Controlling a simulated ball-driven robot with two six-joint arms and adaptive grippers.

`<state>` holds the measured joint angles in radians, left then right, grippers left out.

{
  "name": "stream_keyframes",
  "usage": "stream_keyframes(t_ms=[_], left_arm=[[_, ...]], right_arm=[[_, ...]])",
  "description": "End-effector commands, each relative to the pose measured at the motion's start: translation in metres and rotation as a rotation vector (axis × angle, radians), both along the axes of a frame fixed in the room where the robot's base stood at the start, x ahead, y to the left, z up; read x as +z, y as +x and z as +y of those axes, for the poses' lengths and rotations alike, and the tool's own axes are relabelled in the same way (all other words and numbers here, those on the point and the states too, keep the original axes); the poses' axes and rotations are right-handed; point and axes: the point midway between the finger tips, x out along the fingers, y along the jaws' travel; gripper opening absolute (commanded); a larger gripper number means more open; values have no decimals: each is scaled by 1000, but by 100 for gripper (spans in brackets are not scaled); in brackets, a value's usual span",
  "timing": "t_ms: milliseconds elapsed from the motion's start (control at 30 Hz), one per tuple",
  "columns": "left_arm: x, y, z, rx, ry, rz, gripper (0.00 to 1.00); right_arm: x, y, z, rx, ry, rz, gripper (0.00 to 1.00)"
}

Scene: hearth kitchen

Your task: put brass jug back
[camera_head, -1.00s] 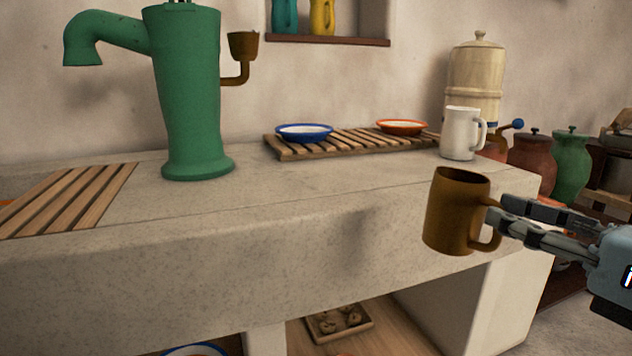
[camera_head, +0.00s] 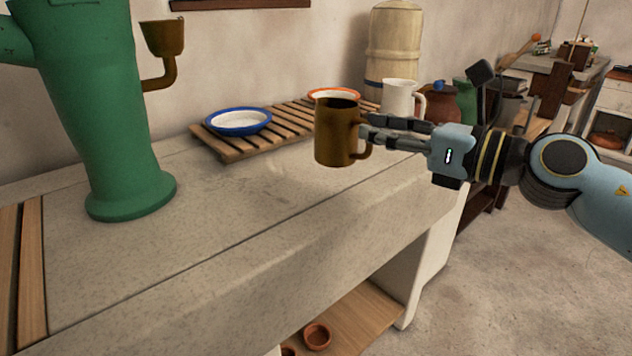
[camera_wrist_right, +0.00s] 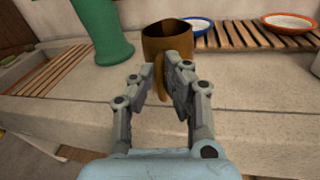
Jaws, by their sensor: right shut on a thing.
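The brass jug (camera_head: 336,133) is a brown, mug-shaped vessel with a handle on its right side. My right gripper (camera_head: 366,135) is shut on its handle and holds it upright. In the head view the jug overlaps the stone counter (camera_head: 250,225) and the right end of the slatted rack. In the right wrist view the jug (camera_wrist_right: 168,42) is ahead of the fingers (camera_wrist_right: 160,75), with its handle between them. I cannot tell exactly how high it is above the counter. My left gripper is not in view.
A green pump (camera_head: 105,110) with a brown cup on a bracket stands at left. A wooden slatted rack (camera_head: 225,150) holds a blue-rimmed dish (camera_head: 238,121) and an orange-rimmed dish (camera_head: 335,94). A white mug (camera_head: 399,98) and tall cream canister (camera_head: 393,45) stand behind. The counter's front stretch is clear.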

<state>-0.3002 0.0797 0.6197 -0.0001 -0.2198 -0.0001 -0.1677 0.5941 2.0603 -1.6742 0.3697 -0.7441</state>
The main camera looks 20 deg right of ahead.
Motion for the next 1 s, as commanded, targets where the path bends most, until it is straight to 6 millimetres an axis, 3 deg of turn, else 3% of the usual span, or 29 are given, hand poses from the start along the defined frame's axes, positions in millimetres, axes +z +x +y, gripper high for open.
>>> stream_keyframes(t_ms=[200, 400, 567, 800, 1000], left_arm=[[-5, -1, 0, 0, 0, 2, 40], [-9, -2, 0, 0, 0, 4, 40], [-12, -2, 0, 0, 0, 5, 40], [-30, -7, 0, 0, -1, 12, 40], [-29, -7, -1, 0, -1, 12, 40]], right_arm=[[-26, 14, 41, -2, 10, 1, 0], [-43, 22, 69, 0, 4, 0, 0], [-52, 24, 75, 0, 1, 2, 0], [-87, 24, 75, 0, 0, 4, 0], [-87, 24, 75, 0, -1, -1, 0]])
